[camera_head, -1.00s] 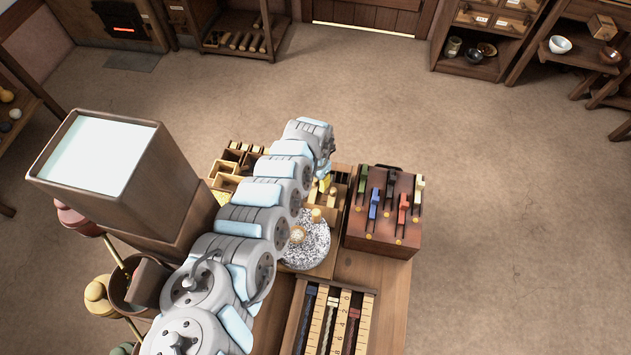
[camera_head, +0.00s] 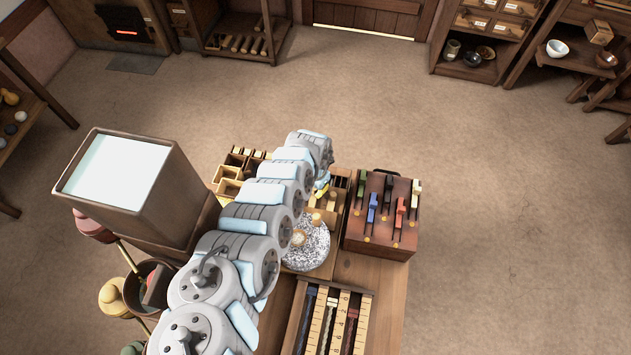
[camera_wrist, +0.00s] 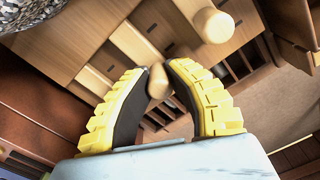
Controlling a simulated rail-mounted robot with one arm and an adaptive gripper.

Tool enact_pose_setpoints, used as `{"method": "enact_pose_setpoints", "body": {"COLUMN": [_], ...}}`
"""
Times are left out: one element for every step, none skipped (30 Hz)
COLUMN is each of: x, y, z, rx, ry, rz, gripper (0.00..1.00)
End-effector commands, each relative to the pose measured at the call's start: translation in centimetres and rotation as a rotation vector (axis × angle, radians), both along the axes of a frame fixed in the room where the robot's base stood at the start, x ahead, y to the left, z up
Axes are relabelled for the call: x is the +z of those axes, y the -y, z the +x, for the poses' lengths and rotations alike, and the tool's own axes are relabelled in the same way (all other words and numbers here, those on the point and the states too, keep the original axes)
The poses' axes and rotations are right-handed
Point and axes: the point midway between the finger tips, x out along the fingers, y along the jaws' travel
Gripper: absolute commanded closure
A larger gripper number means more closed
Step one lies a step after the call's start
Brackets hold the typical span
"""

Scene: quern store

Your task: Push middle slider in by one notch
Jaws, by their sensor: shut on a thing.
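My gripper (camera_wrist: 158,72) has yellow ribbed fingers with dark pads. Its fingertips are closed around a small rounded pale wooden peg (camera_wrist: 157,90) among wooden blocks. A second, larger pale knob (camera_wrist: 213,25) stands to the right of the fingers. In the head view my gripper (camera_head: 322,187) shows only as a bit of yellow below the arm's end, over the wooden unit behind the speckled stone disc (camera_head: 308,252); the peg is hidden there. I cannot tell whether the peg is the middle slider. The front frame holds three sliders; the middle one is white (camera_head: 331,302).
A brown box (camera_head: 382,247) with several coloured sliders stands right of the wooden unit. A tall box with a pale top (camera_head: 115,172) stands left of my arm. Small wooden bins (camera_head: 228,187) lie at the back left. The floor beyond the table is clear.

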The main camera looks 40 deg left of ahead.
Motion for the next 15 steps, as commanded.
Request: {"method": "enact_pose_setpoints", "body": {"x": [0.53, 0.5, 0.43, 0.37, 0.31, 0.22, 0.15, 0.1, 0.05, 0.03, 0.03, 0.03, 0.03, 0.03, 0.03], "y": [0.22, 0.28, 0.35, 0.4, 0.42, 0.44, 0.44, 0.44, 0.44, 0.41, 0.41, 0.41, 0.41, 0.41, 0.41], "z": [-0.33, -0.46, -0.58, -0.64, -0.67, -0.7, -0.71, -0.71, -0.7, -0.68, -0.68, -0.68, -0.67, -0.67, -0.67], "rx": [0.0, 0.0, 0.001, 0.001, 0.001, 0.001, 0.001, 0.001, 0.001, 0.001, 0.001, 0.001, 0.001, 0.001, 0.001], "ry": [-0.004, -0.004, -0.004, -0.003, -0.002, -0.001, 0.0, 0.0, 0.001, 0.001, 0.001, 0.001, 0.001, 0.001, 0.001], "rz": [-0.002, -0.002, -0.001, -0.001, -0.001, -0.001, 0.0, 0.0, 0.0, 0.0, 0.0, 0.0, 0.0, 0.0, 0.0], "gripper": [1.0, 1.0, 1.0, 1.0, 1.0, 1.0, 1.0, 1.0, 1.0, 1.0, 1.0, 1.0, 1.0, 1.0, 0.79]}}
